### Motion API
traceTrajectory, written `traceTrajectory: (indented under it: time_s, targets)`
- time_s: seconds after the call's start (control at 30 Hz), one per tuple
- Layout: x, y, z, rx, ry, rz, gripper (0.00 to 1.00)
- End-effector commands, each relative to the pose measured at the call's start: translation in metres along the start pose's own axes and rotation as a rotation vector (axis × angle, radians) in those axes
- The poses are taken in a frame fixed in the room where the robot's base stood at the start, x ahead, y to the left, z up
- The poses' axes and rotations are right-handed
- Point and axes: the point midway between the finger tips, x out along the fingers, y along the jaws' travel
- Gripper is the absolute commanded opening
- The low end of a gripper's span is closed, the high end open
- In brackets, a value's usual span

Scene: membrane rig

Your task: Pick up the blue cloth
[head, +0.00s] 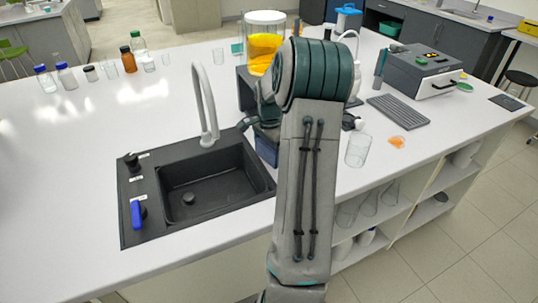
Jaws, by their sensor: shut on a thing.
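The blue cloth (267,151) shows as a small dark-blue patch just left of my raised arm, behind the right corner of the sink. My gripper (266,130) is just above that patch, largely hidden by my own arm. It is shut on the blue cloth, which hangs below it. The fingertips are not clearly visible. I cannot tell whether the cloth's lower edge touches the counter.
A black sink (190,185) with a grey tap (206,105) is left of my arm. A vessel of orange liquid (264,45) stands behind. A clear beaker (357,150), orange patch (397,142) and grey mat (398,110) lie right. The left counter is mostly clear.

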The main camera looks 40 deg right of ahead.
Motion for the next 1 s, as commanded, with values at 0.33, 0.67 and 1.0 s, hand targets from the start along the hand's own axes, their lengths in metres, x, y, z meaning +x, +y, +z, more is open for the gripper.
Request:
traceTrajectory:
  time_s: [0.33,0.67,1.0]
  targets:
    - [-0.054,0.04,-0.034,0.005,0.004,-0.002,0.69]
    - [-0.088,0.083,-0.068,0.003,0.001,-0.001,0.69]
    - [-0.095,0.09,-0.073,0.0,0.0,0.0,0.69]
